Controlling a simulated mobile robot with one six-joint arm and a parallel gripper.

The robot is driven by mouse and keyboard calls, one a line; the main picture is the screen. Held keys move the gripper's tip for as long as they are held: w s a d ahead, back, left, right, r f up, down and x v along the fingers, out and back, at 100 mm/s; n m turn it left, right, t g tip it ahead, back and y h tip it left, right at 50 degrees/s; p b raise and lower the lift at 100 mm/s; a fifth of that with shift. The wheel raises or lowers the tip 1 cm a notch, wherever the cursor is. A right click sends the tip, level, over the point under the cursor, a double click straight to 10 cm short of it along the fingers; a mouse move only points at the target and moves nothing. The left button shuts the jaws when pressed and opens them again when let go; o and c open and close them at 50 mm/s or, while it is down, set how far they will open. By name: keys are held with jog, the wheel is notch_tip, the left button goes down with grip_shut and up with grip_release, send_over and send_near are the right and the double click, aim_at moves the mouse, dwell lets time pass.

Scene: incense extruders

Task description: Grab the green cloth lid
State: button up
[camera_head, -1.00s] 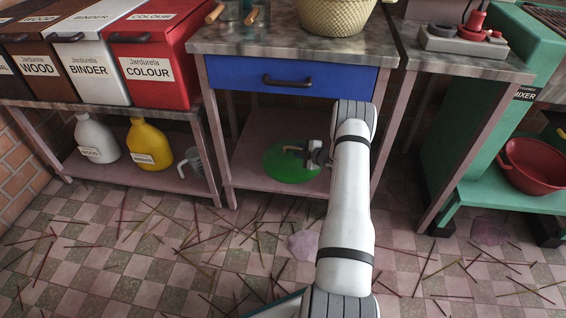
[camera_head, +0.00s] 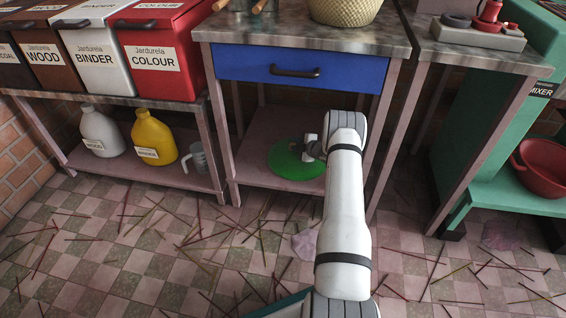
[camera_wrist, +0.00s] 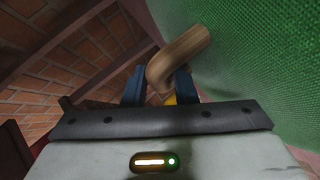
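The green cloth lid (camera_head: 290,171) is a round green disc on the lower shelf under the blue-drawer table in the head view. Its woven green surface (camera_wrist: 270,70) fills the right of the wrist view. A bent wooden handle (camera_wrist: 185,52) stands out from it. My gripper (camera_wrist: 160,82) has one dark blue finger on each side of the handle's bend, and the handle fills the gap between them. In the head view my gripper (camera_head: 314,147) is over the lid and hides most of the handle. The lid appears to rest on the shelf.
The table's blue drawer (camera_head: 300,72) and top are above my gripper, with table legs on both sides. A yellow jug (camera_head: 154,137), a white jug (camera_head: 101,131) and a grey cup (camera_head: 202,158) stand on the left shelf. Thin sticks litter the floor.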

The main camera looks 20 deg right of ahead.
jog(key=shift+c, duration=0.4)
jog(key=shift+a, duration=0.1)
grip_shut()
jog(key=shift+r, duration=0.1)
